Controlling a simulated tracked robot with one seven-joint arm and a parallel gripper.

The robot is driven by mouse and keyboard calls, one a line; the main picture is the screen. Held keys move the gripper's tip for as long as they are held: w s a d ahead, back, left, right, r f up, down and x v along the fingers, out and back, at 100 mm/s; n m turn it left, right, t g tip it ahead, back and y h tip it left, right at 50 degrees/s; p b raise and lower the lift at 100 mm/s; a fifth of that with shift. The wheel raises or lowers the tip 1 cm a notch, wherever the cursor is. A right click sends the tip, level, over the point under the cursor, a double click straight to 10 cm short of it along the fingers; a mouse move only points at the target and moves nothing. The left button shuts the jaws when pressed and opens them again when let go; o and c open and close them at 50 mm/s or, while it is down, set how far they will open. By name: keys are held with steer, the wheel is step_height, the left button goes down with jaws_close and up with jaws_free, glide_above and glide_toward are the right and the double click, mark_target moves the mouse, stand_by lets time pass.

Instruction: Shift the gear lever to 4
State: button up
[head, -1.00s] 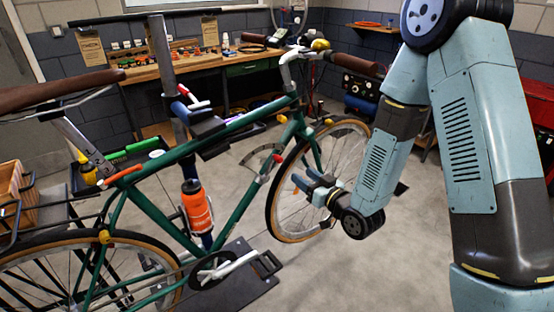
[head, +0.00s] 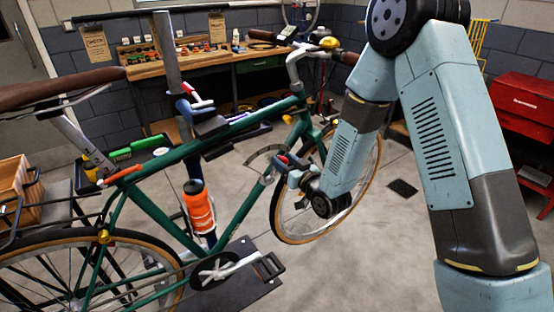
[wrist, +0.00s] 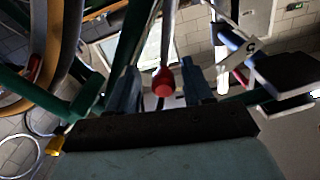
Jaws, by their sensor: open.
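The green bike (head: 170,164) stands across the head view. A grey curved plate (head: 264,153) sits by its down tube, and the gear lever's red tip (head: 283,159) shows beside it. In the wrist view the lever is a grey rod with a round red knob (wrist: 163,82). My gripper (head: 284,166) is at the lever. In the wrist view my gripper (wrist: 161,88) is open, with one finger on each side of the knob and gaps between.
The front wheel (head: 330,190) is close behind my gripper. An orange bottle (head: 198,207) hangs on the frame. A workbench (head: 225,57) stands at the back and a red cabinet (head: 522,105) at the right. The floor right of the wheel is mostly clear.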

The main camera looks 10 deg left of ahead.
steer(key=shift+x, duration=0.8)
steer(key=shift+s+a, duration=0.1)
steer(key=shift+a, duration=0.05)
jaws_close()
